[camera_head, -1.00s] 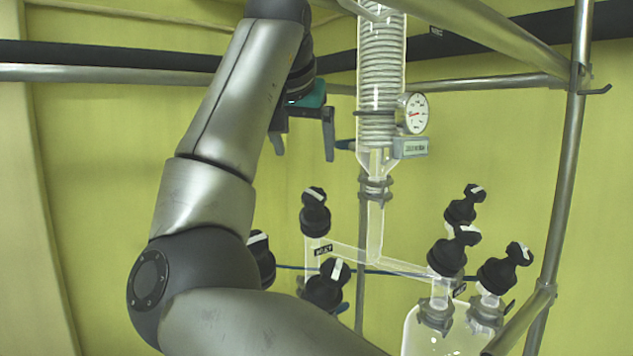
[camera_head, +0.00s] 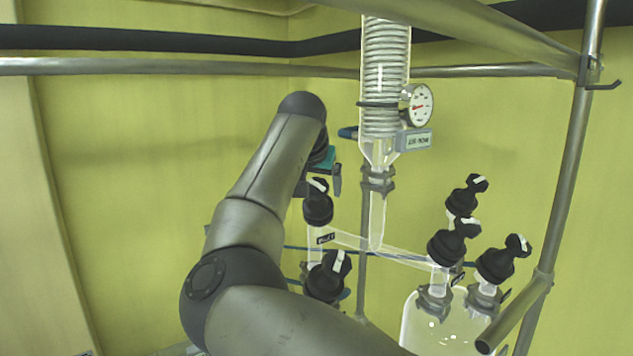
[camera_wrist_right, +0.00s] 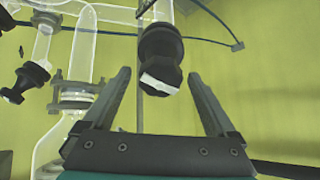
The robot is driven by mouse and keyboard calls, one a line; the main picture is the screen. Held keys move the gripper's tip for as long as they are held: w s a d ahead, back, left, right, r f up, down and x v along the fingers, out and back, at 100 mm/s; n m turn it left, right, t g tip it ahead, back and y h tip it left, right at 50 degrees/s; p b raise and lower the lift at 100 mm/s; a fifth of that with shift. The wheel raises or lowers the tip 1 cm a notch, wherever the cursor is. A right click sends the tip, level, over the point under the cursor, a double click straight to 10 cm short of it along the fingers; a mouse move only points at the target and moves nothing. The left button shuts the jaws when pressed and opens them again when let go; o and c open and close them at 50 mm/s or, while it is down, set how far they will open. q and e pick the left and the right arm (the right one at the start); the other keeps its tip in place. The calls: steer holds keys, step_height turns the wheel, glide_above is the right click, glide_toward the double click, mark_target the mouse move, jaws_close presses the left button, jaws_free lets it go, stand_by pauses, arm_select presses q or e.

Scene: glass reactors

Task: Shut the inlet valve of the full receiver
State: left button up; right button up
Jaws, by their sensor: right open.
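A black valve knob with a white bar (camera_head: 317,203) tops the left end of the glass crosspipe (camera_head: 385,250). A second knob (camera_head: 328,277) is below it. Three more black knobs (camera_head: 455,245) (camera_head: 467,195) (camera_head: 503,260) are at the right, above a clear glass vessel (camera_head: 440,335). My right gripper (camera_head: 336,183) is partly hidden by its arm, close to the upper left knob. In the right wrist view my gripper (camera_wrist_right: 160,76) is open, with a black knob (camera_wrist_right: 160,58) between and beyond its fingertips. I cannot tell whether they touch. Any left receiver is hidden by my arm.
A coiled glass condenser (camera_head: 383,80) with a round gauge (camera_head: 417,104) hangs above the crosspipe. Metal frame rails (camera_head: 460,70) and an upright post (camera_head: 565,170) border the right side. The wall area at the left is clear.

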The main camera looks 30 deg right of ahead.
steer(key=c, duration=1.4)
